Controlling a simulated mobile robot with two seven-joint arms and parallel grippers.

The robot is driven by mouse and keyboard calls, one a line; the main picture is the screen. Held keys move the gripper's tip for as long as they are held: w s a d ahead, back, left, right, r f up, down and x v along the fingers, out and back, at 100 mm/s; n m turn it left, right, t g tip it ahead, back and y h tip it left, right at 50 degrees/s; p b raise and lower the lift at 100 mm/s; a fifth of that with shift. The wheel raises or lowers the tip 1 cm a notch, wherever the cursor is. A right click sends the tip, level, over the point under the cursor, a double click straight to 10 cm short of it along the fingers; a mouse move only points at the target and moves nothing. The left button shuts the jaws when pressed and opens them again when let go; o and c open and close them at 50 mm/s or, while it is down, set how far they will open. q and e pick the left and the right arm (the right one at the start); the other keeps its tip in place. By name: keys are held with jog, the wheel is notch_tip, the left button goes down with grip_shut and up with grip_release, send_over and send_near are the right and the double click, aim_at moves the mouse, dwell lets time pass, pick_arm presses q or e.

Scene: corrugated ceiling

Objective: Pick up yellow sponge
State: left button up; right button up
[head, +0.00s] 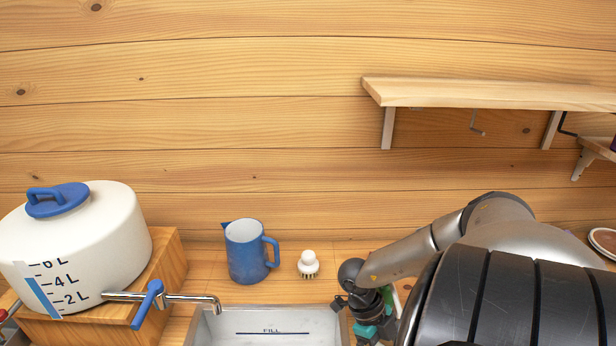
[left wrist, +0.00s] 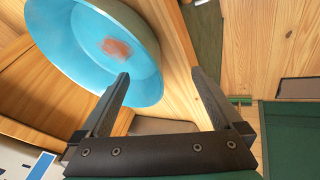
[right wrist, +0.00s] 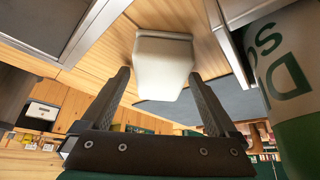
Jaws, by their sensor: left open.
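I cannot make out a yellow sponge in any view. My right gripper (right wrist: 160,73) is open in the right wrist view. A pale grey-white block-like object (right wrist: 165,65) shows between and beyond its fingertips; I cannot tell what it is or whether they touch it. In the head view my right arm reaches down by the right edge of the sink (head: 270,321), and its fingers are mostly hidden. My left gripper (left wrist: 160,73) is open and empty in the left wrist view, near a light blue round vessel (left wrist: 85,45). It is outside the head view.
A green and white bottle (right wrist: 295,70) stands close on the right in the right wrist view. Behind the sink are a blue pitcher (head: 246,252) and a white-knobbed brush (head: 308,265). A white water container (head: 75,245) with a tap stands left. A wooden shelf (head: 490,94) juts out above.

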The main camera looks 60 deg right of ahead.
jog(key=c, duration=1.3)
